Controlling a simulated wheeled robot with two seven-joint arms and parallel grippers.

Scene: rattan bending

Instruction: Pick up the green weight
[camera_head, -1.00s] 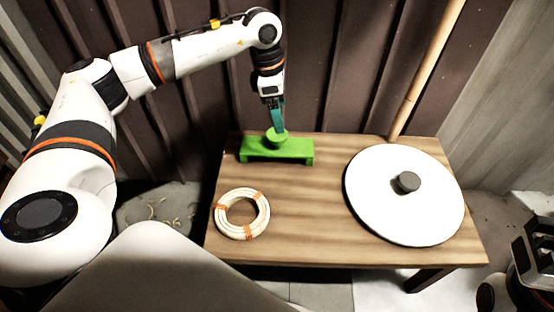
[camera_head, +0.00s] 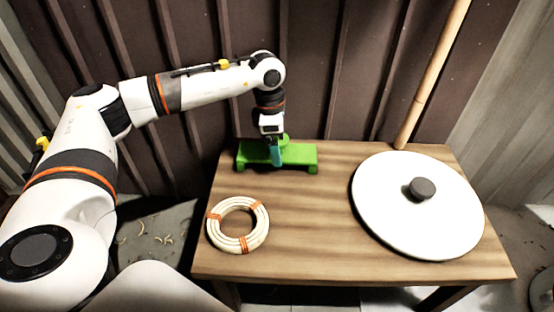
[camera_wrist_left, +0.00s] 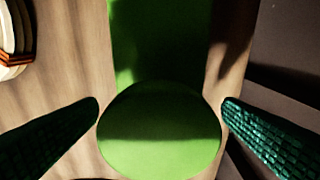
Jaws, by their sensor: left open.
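The green weight (camera_wrist_left: 160,130) is a round green piece in the left wrist view, over the green stand. In the head view the stand (camera_head: 305,157) is a low green bench at the table's back left, and my gripper mostly hides the weight there. My left gripper (camera_head: 276,157) points down at the stand from above. In the left wrist view its two dark teal fingers (camera_wrist_left: 161,107) are open, one on each side of the weight. I cannot tell whether either finger touches it. My right gripper is not in view.
A rattan coil (camera_head: 238,226) with orange ties lies at the front left of the wooden table (camera_head: 310,235). A white disc (camera_head: 390,215) with a dark knob (camera_head: 422,189) lies on the right. A bamboo pole (camera_head: 435,70) stands behind. The table's middle is clear.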

